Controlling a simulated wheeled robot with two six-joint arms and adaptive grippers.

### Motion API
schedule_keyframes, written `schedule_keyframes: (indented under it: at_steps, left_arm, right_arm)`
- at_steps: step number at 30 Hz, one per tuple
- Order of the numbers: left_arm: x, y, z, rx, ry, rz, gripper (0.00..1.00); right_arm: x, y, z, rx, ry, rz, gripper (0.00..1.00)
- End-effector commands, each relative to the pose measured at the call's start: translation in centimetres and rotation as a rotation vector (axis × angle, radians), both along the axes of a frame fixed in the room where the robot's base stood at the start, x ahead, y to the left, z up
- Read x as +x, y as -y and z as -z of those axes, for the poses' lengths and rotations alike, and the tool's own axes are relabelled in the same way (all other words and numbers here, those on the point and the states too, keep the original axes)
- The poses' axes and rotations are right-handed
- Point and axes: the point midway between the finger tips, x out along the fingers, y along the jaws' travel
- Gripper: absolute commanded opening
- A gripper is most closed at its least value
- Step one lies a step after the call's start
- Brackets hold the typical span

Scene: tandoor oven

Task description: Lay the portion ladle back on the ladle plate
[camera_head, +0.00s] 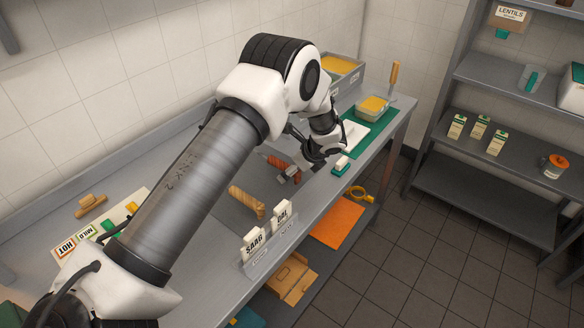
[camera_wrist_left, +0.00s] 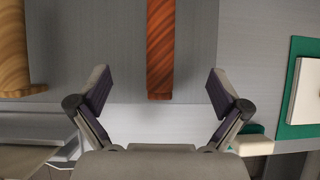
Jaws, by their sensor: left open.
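My left gripper (camera_head: 289,174) hangs low over the steel counter. In the left wrist view its two fingers (camera_wrist_left: 160,88) are spread wide with nothing between them held. A dark red-brown wooden handle (camera_wrist_left: 160,50) points at the gap between them; it also shows in the head view (camera_head: 277,162), partly hidden by the gripper. I cannot tell whether it belongs to the portion ladle, as no ladle bowl shows. A white slab (camera_head: 354,136) lies on a green mat (camera_head: 378,140) just beyond the gripper; I cannot tell whether it is the ladle plate. My right gripper is not in view.
A pale wooden piece (camera_head: 247,201) lies on the dark grey panel (camera_head: 229,212). SAAG and DAL cards (camera_head: 268,240) stand at the counter's front edge. A green-and-white block (camera_head: 341,166) sits near the gripper. Yellow-filled trays (camera_head: 373,106) stand at the far end. Shelves stand right.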

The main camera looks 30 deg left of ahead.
Motion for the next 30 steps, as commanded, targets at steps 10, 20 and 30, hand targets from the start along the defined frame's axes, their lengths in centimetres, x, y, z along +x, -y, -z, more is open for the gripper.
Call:
schedule_keyframes:
  at_steps: [10,20,30]
  left_arm:
    - [-0.2,1.1,-2.0,0.001,0.0,0.001,1.0]
    - [-0.3,2.2,-3.6,0.0,0.0,0.0,1.0]
    - [-0.5,3.3,-5.3,0.0,0.0,0.0,1.0]
  right_arm:
    - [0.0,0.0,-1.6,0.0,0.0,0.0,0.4]
    - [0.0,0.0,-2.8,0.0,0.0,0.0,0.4]
    - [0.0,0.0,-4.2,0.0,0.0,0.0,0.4]
